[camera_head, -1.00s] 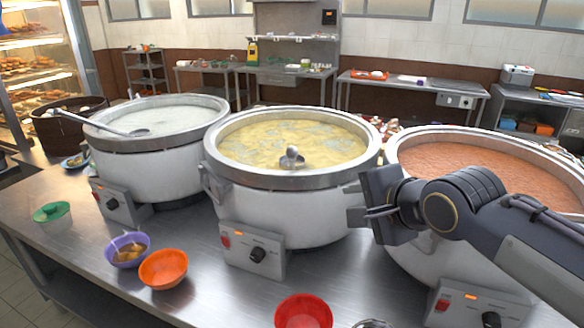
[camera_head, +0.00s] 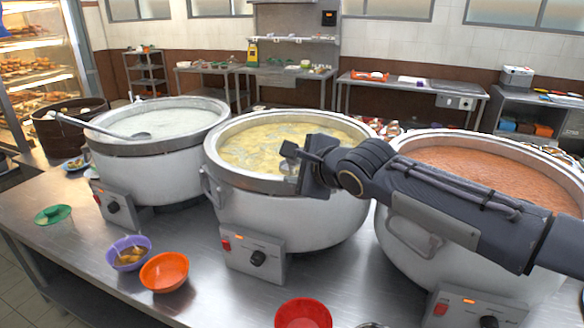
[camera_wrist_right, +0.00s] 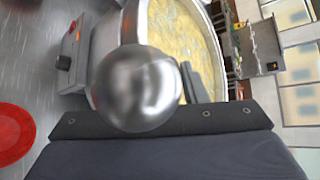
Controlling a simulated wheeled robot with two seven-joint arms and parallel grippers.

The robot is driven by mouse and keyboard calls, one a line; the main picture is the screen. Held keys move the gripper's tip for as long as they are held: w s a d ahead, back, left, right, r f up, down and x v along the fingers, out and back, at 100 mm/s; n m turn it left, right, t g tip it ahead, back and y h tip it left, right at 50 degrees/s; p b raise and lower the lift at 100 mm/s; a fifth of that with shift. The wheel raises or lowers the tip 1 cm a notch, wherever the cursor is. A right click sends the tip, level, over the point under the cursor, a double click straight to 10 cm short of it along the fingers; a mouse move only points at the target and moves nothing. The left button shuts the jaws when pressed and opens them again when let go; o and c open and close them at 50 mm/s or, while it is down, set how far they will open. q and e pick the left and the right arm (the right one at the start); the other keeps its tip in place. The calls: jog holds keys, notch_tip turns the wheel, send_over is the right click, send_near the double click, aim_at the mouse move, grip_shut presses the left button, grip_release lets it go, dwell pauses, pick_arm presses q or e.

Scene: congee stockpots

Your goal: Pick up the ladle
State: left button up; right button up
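The middle stockpot (camera_head: 285,207) holds yellowish congee. My right gripper (camera_head: 289,164) is over the near right part of this pot's rim, its fingers pointing left. In the right wrist view a shiny rounded metal piece (camera_wrist_right: 137,85), apparently the bowl of the ladle, is very close to the camera, in front of my dark right gripper (camera_wrist_right: 190,105). It hides much of the fingers, so I cannot tell whether they are open or closed on it. In the head view my gripper covers most of the ladle's place. My left gripper is not in view.
A second ladle (camera_head: 107,131) leans in the left pot (camera_head: 160,175). The right pot (camera_head: 470,250) of reddish congee stands under my right forearm.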

jog(key=shift+c, duration=0.4)
grip_shut()
dwell(1.0)
